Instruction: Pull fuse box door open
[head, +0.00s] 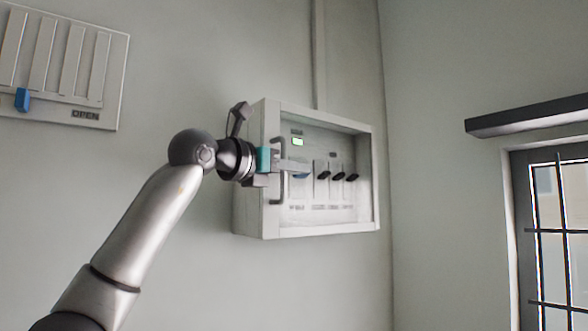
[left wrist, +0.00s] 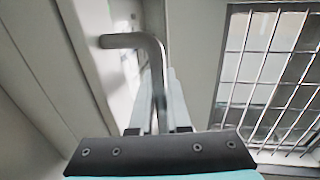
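The fuse box (head: 252,215) is a pale grey box on the wall, and its framed front door (head: 345,230) looks shut. A grey bar handle (head: 277,198) stands on the left side of the door. The handle also shows in the left wrist view (left wrist: 130,41), bending down between the fingers. My left gripper (head: 298,167) is at the handle. In the left wrist view its fingers (left wrist: 160,105) lie close on both sides of the bar and look shut on it. My right gripper is not in view.
Behind the door are a green light (head: 298,141) and several dark switches (head: 338,176). A panel marked OPEN with a blue slider (head: 22,99) hangs at upper left. A barred window (head: 555,230) and a dark ledge (head: 525,116) are at right. The wall between is clear.

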